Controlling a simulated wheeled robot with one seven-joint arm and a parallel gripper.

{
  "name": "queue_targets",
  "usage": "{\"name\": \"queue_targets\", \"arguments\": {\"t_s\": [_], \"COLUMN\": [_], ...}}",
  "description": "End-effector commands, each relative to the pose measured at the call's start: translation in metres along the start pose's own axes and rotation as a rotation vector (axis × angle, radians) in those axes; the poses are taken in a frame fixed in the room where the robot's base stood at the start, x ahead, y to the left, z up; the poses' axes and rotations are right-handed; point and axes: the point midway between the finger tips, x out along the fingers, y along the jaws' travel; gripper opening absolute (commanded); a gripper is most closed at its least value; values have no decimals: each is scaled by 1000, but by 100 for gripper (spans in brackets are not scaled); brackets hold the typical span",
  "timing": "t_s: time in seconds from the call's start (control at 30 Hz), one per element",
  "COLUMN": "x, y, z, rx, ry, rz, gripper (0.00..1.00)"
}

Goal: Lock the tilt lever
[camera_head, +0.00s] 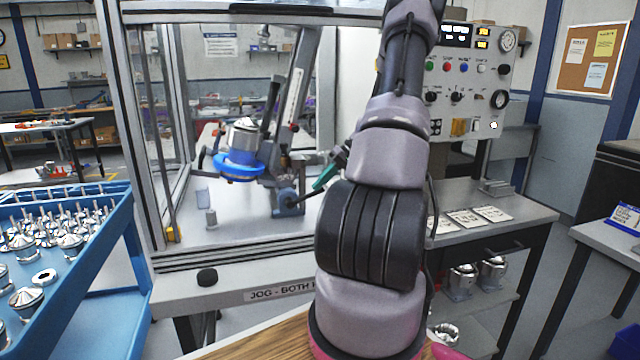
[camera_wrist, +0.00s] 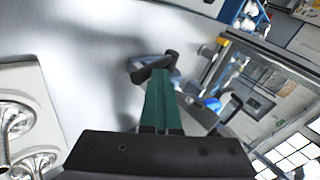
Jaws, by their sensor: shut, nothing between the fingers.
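The metal housing (camera_head: 245,137) sits on a blue round plate (camera_head: 238,172) of the tilting fixture inside the framed enclosure. A grey-blue block (camera_head: 288,203) stands low on the fixture's right, with a dark lever beside it. In the wrist view, a dark lever with a rounded end (camera_wrist: 153,68) lies at the green fingertips. My gripper (camera_head: 326,178) reaches in from the right; its green fingers (camera_wrist: 158,82) are shut and empty. Whether the fingertips touch the lever or sit just short of it, I cannot tell. My arm hides part of the enclosure's right side.
The enclosure's frame post (camera_head: 128,130) stands left of the fixture. A blue rack (camera_head: 105,250) of metal parts is at left. A control panel (camera_head: 462,85) is at right.

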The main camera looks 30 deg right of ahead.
Motion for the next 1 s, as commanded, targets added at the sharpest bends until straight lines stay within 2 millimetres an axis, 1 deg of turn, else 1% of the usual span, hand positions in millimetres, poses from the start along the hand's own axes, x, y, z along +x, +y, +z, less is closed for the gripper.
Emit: {"name": "queue_targets", "arguments": {"t_s": [0.03,0.17,0.27,0.5,0.7,0.83,1.0], "x": [0,-3,-11,-44,-65,-71,-72], "y": [7,5,-4,-39,-61,-67,-69], "z": [4,3,0,-10,-15,-17,-17], "rx": [3,3,2,-1,-1,-1,0], "ry": [-4,-4,-1,2,2,1,1], "rz": [10,11,11,8,3,3,1], "gripper": [0,0,0,0,0,0,0]}}
